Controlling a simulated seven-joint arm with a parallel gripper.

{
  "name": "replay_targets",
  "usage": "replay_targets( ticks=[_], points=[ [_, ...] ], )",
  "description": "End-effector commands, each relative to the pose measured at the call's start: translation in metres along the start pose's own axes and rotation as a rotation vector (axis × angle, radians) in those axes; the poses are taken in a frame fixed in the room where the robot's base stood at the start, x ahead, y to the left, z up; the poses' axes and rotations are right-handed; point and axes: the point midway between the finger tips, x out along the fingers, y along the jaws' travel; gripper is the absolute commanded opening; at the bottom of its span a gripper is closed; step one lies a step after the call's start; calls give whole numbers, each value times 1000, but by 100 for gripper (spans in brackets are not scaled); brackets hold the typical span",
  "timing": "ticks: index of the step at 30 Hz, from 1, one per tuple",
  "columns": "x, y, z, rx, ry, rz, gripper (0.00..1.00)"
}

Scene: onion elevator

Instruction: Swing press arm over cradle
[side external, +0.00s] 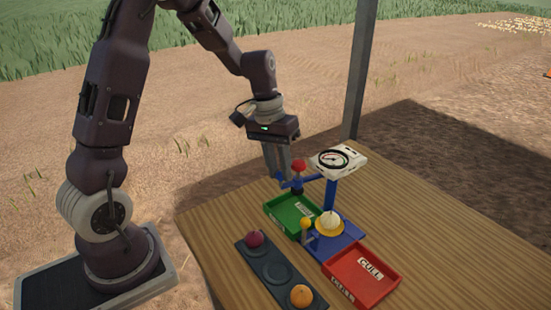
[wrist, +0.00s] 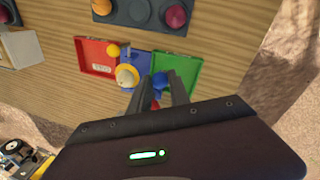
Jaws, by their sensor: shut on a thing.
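The blue press arm (side external: 315,179) reaches left from the blue stand (side external: 358,192), toward the far end of the green tray, with a red knob (side external: 299,166) on it. It is not above the yellow cradle (side external: 329,229), which holds a white onion (side external: 329,219). My gripper (side external: 284,180) is shut on the press arm near its outer end. In the wrist view the blue end of the press arm (wrist: 160,82) shows between my fingertips (wrist: 158,88). The exact contact is partly hidden by the fingers.
A green tray (side external: 276,217) lies left of the cradle and a red CULL tray (side external: 390,266) to its right. A dark rack (side external: 250,251) in front holds a red onion (side external: 255,239) and an orange onion (side external: 301,296). A white dial gauge (side external: 338,160) tops the stand.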

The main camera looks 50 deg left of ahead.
Motion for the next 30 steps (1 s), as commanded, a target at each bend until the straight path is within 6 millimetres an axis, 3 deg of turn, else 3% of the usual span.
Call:
replay_targets(
  ticks=[15,30],
  points=[
    [13,71,28,-470,94,1,0],
    [25,128,23,-852,169,1,0]
  ],
)
